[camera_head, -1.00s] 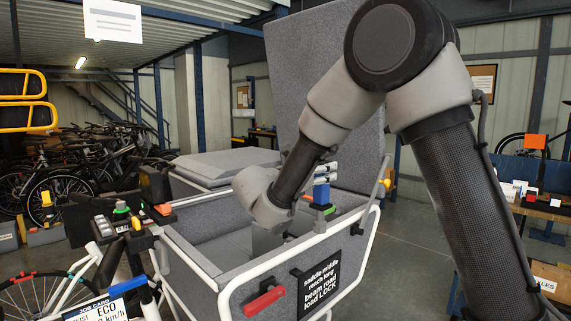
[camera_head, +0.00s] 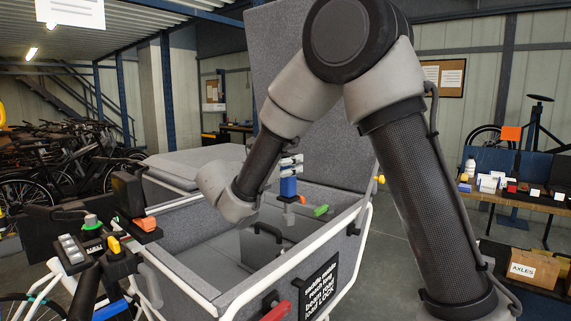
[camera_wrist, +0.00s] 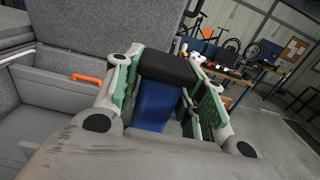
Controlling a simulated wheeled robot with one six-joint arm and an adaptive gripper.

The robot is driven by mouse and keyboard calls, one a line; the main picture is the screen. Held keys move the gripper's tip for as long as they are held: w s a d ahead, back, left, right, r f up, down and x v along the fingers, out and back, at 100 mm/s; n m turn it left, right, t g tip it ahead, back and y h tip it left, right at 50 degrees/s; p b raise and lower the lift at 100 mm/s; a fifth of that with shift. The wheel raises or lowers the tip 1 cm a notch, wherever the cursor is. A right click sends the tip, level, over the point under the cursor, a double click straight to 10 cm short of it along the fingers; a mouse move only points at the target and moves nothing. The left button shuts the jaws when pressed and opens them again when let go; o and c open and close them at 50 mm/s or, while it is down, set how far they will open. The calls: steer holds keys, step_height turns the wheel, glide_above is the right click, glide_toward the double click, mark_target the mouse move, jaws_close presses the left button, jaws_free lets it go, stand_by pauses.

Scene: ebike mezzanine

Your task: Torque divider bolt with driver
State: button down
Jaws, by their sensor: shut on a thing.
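My gripper (camera_head: 290,163) is above the open grey cargo box (camera_head: 338,248), partly hidden behind my forearm in the head view. It is shut on the driver (camera_head: 288,187), whose blue part hangs below the fingers. In the wrist view, the blue driver (camera_wrist: 155,108) with its black end lies between the green-lined fingers (camera_wrist: 167,80). A dark curved handle (camera_head: 266,231) shows inside the box, below and left of the driver. I cannot make out the divider bolt in either view. The driver appears apart from the box.
The raised grey lid (camera_head: 352,150) stands behind my arm. A green-ended lever (camera_head: 320,210) and a red handle (camera_head: 277,311) are on the box. Handlebars with controls (camera_head: 105,248) crowd the left. A bench (camera_head: 515,198) and carton (camera_head: 533,268) stand right. Grey floor lies between.

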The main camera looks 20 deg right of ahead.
mark_target(284, 180)
steer(key=shift+a, duration=0.1)
steer(key=shift+f, duration=3.25)
steer(key=shift+s+f, duration=0.1)
steer(key=shift+f, duration=1.6)
stand_by(0.8)
steer(key=shift+r, duration=2.6)
